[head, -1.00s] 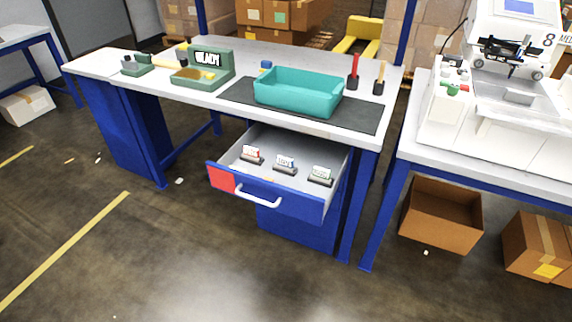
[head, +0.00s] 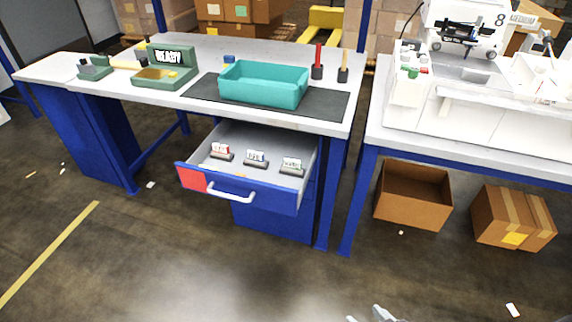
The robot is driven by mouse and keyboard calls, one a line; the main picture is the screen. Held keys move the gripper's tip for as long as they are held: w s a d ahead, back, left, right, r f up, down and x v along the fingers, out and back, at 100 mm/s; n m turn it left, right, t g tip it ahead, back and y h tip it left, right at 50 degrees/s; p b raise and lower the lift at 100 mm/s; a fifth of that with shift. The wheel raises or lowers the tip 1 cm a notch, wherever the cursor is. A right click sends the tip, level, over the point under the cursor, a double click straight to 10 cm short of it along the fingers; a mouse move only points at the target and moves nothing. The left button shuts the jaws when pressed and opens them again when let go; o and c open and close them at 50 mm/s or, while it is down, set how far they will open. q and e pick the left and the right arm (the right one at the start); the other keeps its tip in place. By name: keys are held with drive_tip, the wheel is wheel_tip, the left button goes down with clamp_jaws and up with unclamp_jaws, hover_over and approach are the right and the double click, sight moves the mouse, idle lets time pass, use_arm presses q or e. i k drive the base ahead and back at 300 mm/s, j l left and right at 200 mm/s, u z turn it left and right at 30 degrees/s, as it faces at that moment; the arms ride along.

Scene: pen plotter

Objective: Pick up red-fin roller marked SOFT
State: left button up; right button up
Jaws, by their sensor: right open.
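The open drawer (head: 245,197) under the bench has a blue front with a red patch at its left end. Several small items on dark bases lie in its grey tray. The left one (head: 221,152) shows white and red; it may be the red-fin roller, but its marking is too small to read. The middle one (head: 256,159) shows white and blue, and the right one (head: 292,167) white and greenish. My right gripper (head: 376,314) shows only partly at the bottom edge, open, well in front of the drawer and apart from it. My left gripper is out of view.
A teal bin (head: 262,85) stands on a dark mat (head: 328,102) on the bench. A green stand (head: 165,76) reading READY is to its left. A white machine (head: 470,90) stands on the right table. Cardboard boxes (head: 413,195) lie below it. Floor before the drawer is clear.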

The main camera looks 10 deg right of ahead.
sight(220, 152)
drive_tip(key=i+l, duration=0.3)
drive_tip(key=i, duration=0.15)
drive_tip(key=i+l, duration=0.35)
drive_tip(key=i+l+z, duration=0.1)
drive_tip(key=i, duration=0.6)
